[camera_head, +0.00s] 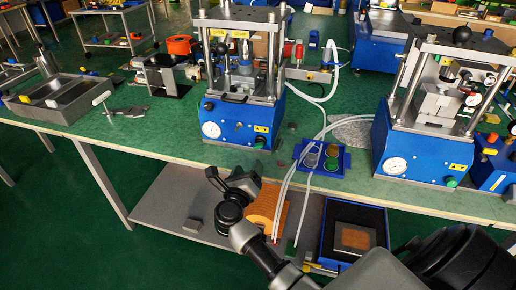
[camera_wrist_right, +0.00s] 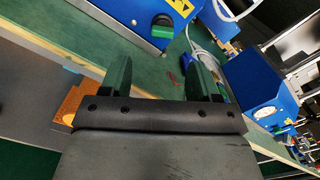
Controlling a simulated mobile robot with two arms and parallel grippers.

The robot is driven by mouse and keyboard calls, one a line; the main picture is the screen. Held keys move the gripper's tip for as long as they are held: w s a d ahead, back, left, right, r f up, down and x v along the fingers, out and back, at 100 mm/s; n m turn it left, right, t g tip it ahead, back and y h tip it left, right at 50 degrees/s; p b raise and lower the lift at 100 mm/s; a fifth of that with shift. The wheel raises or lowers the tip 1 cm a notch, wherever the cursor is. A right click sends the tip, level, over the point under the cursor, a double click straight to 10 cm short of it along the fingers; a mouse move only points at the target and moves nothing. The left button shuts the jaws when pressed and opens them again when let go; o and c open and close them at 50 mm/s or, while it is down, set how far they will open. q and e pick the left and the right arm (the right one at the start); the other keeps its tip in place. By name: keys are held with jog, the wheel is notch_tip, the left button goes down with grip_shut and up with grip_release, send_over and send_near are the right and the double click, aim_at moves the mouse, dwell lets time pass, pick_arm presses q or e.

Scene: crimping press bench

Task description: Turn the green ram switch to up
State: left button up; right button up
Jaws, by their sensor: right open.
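The green ram switch (camera_head: 259,142) is a small round knob low on the front of the middle blue press (camera_head: 228,122), under a yellow label. In the right wrist view a green switch (camera_wrist_right: 163,27) with a dark handle shows on a blue press front. Which way its handle is set I cannot tell for sure. My right gripper (camera_head: 226,177) is in front of and below the middle press, apart from the switch. In the right wrist view its two fingers (camera_wrist_right: 163,72) are spread, with nothing between them. My left gripper is not in view.
A second blue press (camera_head: 425,150) with its own green knob (camera_head: 451,182) stands at the right. A blue tray of coloured cups (camera_head: 321,160) lies between the presses, with pale hoses near it. An orange block (camera_head: 266,207) and a blue bin (camera_head: 327,240) sit on the lower shelf.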

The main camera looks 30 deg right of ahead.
aim_at(257, 147)
jog(key=shift+m, duration=0.4)
jog(key=x, duration=1.1)
jog(key=shift+s+d, duration=0.1)
jog(key=shift+s, duration=0.05)
jog(key=shift+g, duration=0.3)
jog(key=c, duration=0.9)
